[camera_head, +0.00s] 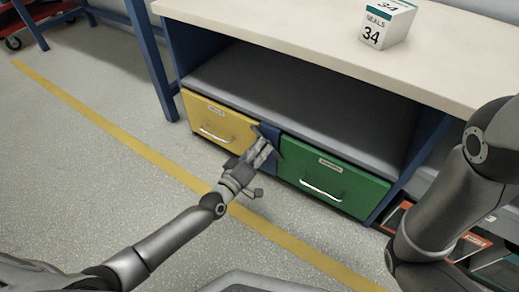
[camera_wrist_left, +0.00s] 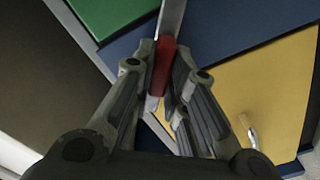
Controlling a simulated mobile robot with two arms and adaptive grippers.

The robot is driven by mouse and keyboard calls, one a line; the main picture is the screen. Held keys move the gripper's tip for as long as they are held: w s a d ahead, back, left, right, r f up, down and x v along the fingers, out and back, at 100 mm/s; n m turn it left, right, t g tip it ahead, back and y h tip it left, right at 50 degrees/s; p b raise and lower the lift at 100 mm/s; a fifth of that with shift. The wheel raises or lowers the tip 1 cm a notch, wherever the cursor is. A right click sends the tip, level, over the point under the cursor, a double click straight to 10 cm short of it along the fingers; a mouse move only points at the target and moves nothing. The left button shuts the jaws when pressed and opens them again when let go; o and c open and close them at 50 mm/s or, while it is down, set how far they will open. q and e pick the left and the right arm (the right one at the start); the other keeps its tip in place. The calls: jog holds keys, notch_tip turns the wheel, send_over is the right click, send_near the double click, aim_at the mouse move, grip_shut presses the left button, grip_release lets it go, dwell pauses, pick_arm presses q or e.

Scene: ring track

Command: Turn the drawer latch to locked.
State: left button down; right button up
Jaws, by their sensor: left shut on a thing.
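The latch is on the blue panel (camera_head: 270,131) between the yellow drawer (camera_head: 218,123) and the green drawer (camera_head: 333,180). Its red grip (camera_wrist_left: 165,55) shows in the left wrist view, with a flat silver bar (camera_wrist_left: 173,16) running past it. My left gripper (camera_head: 265,148) reaches to this panel in the head view, where it hides most of the latch. In the left wrist view its fingers (camera_wrist_left: 163,68) are closed on either side of the red grip. Both drawers look shut. My right arm shows at the right, but its gripper is out of view.
A white box marked "SEALS 34" (camera_head: 387,23) stands on the pale worktop (camera_head: 300,30). An open grey shelf (camera_head: 290,103) lies above the drawers. Boxes (camera_head: 470,245) sit low at the right. A yellow line (camera_head: 110,127) crosses the clear floor.

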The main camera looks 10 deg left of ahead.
pick_arm(q)
jog(key=shift+f+n+b, duration=0.15)
jog(key=shift+n+b, duration=0.25)
jog(key=shift+n, duration=1.55)
jog(key=shift+f+n+b, duration=0.1)
jog(key=shift+n+b, duration=0.25)
jog(key=shift+n, duration=1.6)
jog(key=c, duration=1.4)
grip_release()
jog(key=shift+c, duration=0.2)
jog(key=v, duration=1.2)
jog(key=shift+r, duration=0.2)
